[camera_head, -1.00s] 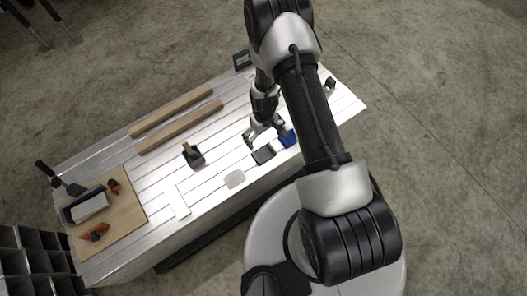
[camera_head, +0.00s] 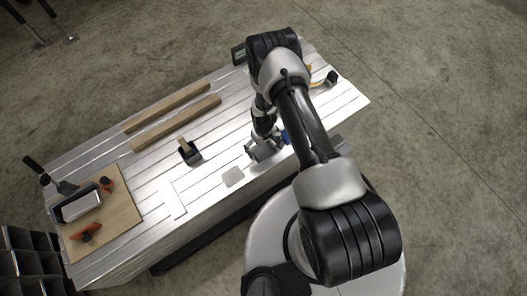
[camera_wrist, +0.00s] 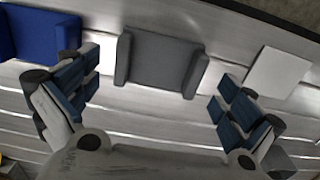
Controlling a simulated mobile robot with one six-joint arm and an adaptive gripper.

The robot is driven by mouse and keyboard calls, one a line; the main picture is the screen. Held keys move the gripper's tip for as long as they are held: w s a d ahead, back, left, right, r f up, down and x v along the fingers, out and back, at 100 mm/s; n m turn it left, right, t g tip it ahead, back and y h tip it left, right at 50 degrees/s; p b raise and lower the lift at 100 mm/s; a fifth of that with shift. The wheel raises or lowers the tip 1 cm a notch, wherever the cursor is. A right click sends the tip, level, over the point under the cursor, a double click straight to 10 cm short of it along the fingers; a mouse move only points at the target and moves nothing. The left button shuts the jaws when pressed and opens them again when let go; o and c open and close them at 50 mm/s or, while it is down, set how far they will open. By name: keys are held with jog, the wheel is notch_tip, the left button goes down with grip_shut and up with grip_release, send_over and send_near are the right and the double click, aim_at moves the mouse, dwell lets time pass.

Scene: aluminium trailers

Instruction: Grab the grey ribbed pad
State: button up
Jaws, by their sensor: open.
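The grey ribbed pad (camera_wrist: 160,62) lies on the slatted metal top in the wrist view, a dark grey piece with a raised edge at its left and right ends. My gripper (camera_wrist: 156,82) is open, with one finger to the left and one to the right of the pad. The pad sits between and slightly beyond the fingertips, with a gap on each side. In the head view my gripper (camera_head: 262,152) is low over the pad's place and largely hides it.
A blue piece (camera_wrist: 40,35) lies close left of the pad in the wrist view, and a pale square (camera_wrist: 278,73) lies to the right. A brush-like tool (camera_head: 189,152), two wooden bars (camera_head: 176,123) and a wooden board (camera_head: 122,212) are farther left. The table's front edge is near.

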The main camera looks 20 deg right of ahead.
aim_at(263, 150)
notch_tip(263, 150, down, 3)
jog(key=shift+r+b, duration=0.15)
jog(key=shift+b, duration=0.15)
jog(key=shift+c, duration=0.5)
jog(key=c, duration=0.9)
jog(key=shift+r, duration=0.1)
